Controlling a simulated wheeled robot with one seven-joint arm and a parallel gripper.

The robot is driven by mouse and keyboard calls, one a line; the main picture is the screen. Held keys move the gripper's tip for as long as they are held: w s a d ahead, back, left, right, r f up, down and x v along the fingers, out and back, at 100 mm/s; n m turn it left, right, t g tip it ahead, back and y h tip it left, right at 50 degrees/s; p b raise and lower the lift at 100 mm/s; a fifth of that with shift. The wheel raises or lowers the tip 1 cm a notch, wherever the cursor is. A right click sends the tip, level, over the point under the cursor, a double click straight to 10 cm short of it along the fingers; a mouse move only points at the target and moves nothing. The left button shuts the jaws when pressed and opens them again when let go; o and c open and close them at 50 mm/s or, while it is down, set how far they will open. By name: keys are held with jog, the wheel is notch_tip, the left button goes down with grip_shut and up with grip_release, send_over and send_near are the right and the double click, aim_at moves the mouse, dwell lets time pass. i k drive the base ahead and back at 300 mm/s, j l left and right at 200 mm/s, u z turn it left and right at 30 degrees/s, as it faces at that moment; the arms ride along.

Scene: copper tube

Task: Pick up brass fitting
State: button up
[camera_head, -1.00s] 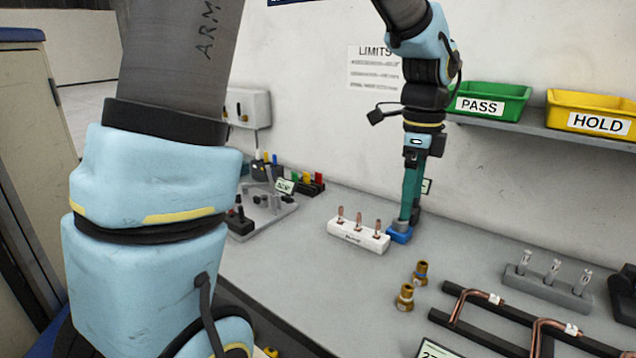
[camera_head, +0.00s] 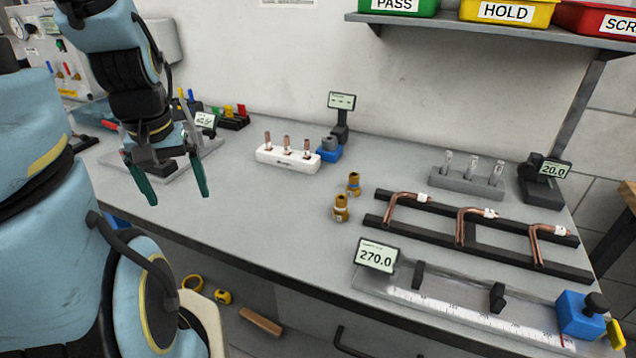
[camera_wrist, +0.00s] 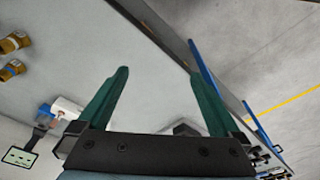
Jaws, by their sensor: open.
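Two brass fittings stand upright on the grey bench in the head view, a nearer brass fitting (camera_head: 341,207) and a farther brass fitting (camera_head: 353,184), close together but apart. Both also show at the left edge of the wrist view, one brass fitting (camera_wrist: 14,43) above the other brass fitting (camera_wrist: 11,69). My gripper (camera_head: 174,198) is open and empty, with green fingers, well to the left of the fittings. In the wrist view my gripper (camera_wrist: 160,78) has its fingers wide apart with nothing between them.
A white block (camera_head: 288,158) with copper pieces stands behind, beside a blue fixture (camera_head: 329,151). Bent copper tubes (camera_head: 404,198) lie on a black rack (camera_head: 371,220) to the right. A ruler fixture (camera_head: 450,306) lies in front. The bench between my gripper and the fittings is clear.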

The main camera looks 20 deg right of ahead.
aim_at(340, 213)
jog(key=k+l+u, duration=0.1)
jog(key=u, duration=0.4)
jog(key=k+l+u, duration=0.1)
jog(key=u, duration=0.4)
jog(key=k+u, duration=0.35)
jog(key=k, duration=0.2)
jog(key=k+j+u, duration=0.1)
jog(key=k+u, duration=0.2)
jog(key=k, duration=0.3)
jog(key=k+j, duration=0.1)
jog(key=k, duration=0.45)
